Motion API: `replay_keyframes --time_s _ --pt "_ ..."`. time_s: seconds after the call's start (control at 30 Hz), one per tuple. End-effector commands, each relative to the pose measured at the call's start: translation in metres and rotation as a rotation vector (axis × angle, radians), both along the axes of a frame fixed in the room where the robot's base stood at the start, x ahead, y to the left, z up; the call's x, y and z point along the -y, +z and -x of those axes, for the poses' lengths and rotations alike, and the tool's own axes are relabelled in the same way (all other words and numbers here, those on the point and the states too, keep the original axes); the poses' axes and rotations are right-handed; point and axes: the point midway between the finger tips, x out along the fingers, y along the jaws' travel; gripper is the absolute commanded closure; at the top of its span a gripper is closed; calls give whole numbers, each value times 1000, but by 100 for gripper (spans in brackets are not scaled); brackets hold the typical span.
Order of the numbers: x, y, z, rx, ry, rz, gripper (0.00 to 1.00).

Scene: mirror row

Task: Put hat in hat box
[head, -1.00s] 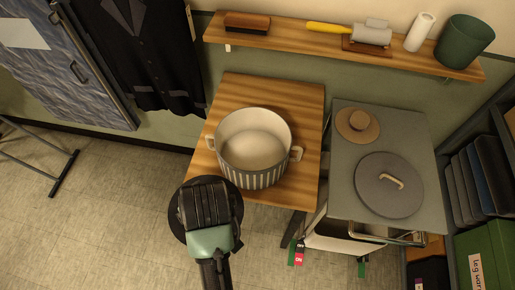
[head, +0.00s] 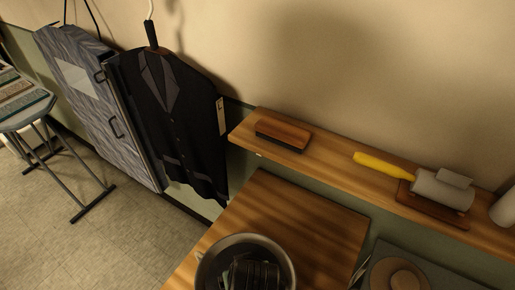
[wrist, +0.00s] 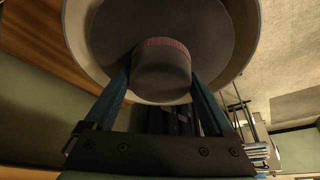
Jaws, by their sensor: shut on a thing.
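The hat (wrist: 160,68), dark grey with a maroon band on its crown, is between my gripper's fingers in the wrist view. My gripper (wrist: 161,82) is shut on the crown. The round hat box (head: 207,254), open at the top, stands on the wooden table at the bottom of the head view. My gripper (head: 252,274) is over its opening there. In the wrist view the pale box rim (wrist: 76,42) surrounds much of the dark brim. I cannot tell how deep the hat is in the box. The head view hides most of the hat.
The wooden table (head: 300,215) is bare behind the box. A wall shelf (head: 330,165) above it holds a brush (head: 283,134) and a yellow-handled roller (head: 440,185). A tan hat (head: 397,274) lies on the cabinet at right. A dark jacket (head: 175,120) hangs at left.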

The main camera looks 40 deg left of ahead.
Motion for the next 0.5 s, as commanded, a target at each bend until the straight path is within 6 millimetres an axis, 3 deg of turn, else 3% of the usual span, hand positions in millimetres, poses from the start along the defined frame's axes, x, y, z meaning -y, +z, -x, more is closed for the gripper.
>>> replay_keyframes --time_s 0.23,0.5 --pt "0 -27 0 -1 1 1 69" --pt "1 -72 1 -1 0 3 69"
